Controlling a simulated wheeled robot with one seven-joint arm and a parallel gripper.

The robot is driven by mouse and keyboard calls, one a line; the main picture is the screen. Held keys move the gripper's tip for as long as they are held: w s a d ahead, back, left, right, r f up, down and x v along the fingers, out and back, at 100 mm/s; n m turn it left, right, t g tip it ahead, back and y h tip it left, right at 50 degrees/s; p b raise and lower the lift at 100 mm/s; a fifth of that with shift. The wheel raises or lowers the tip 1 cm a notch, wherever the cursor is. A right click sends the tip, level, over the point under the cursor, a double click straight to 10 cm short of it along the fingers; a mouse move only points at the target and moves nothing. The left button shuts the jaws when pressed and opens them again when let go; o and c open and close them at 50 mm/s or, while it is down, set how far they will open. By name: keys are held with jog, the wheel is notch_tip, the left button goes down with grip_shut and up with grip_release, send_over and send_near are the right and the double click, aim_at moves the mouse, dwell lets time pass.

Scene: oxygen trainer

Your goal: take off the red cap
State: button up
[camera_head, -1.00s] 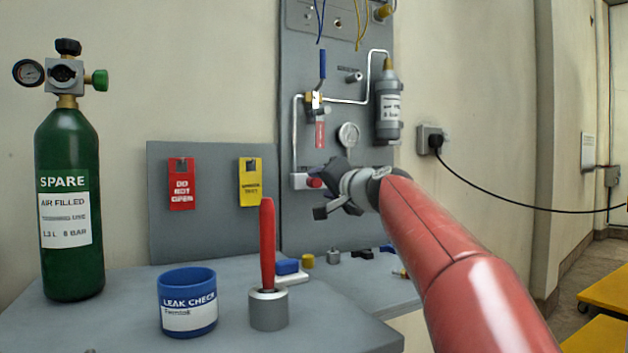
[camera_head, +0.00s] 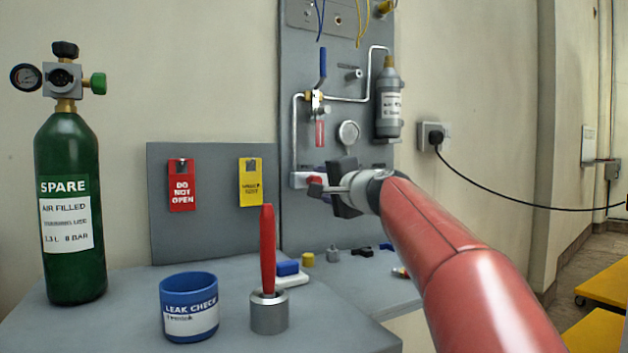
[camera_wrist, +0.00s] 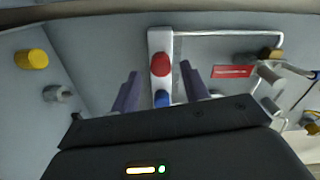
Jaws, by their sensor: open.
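The red cap (camera_wrist: 160,64) sits on a white block (camera_wrist: 154,42) on the grey panel, with a blue part (camera_wrist: 161,98) beside it. In the wrist view the cap lies just beyond and between the fingertips of my gripper (camera_wrist: 159,80), which is open and empty. In the head view the red cap (camera_head: 313,177) shows small at the lower left of the panel, partly hidden by my gripper (camera_head: 322,188). The gripper is close to it; I cannot tell whether a finger touches it.
A pipe, valve, gauge (camera_head: 348,133) and grey cylinder (camera_head: 388,106) are fixed to the panel around the cap. A green cylinder (camera_head: 69,210) stands at left.

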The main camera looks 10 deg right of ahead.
jog(key=shift+m, duration=1.1)
jog(key=shift+r+m+p, duration=0.25)
jog(key=shift+m+p, duration=0.7)
jog(key=shift+m, duration=0.25)
jog(key=m+p, duration=0.1)
jog(key=m, duration=0.2)
jog(key=shift+f+m+p, duration=0.2)
jog(key=shift+m+p, duration=0.1)
jog(key=shift+m, duration=0.4)
jog(key=shift+r+m+p, duration=0.2)
jog(key=shift+m+p, duration=0.35)
jog(key=shift+m, duration=0.15)
jog(key=shift+f+m+p, duration=0.2)
jog(key=shift+m+p, duration=0.1)
jog(key=shift+m, duration=0.8)
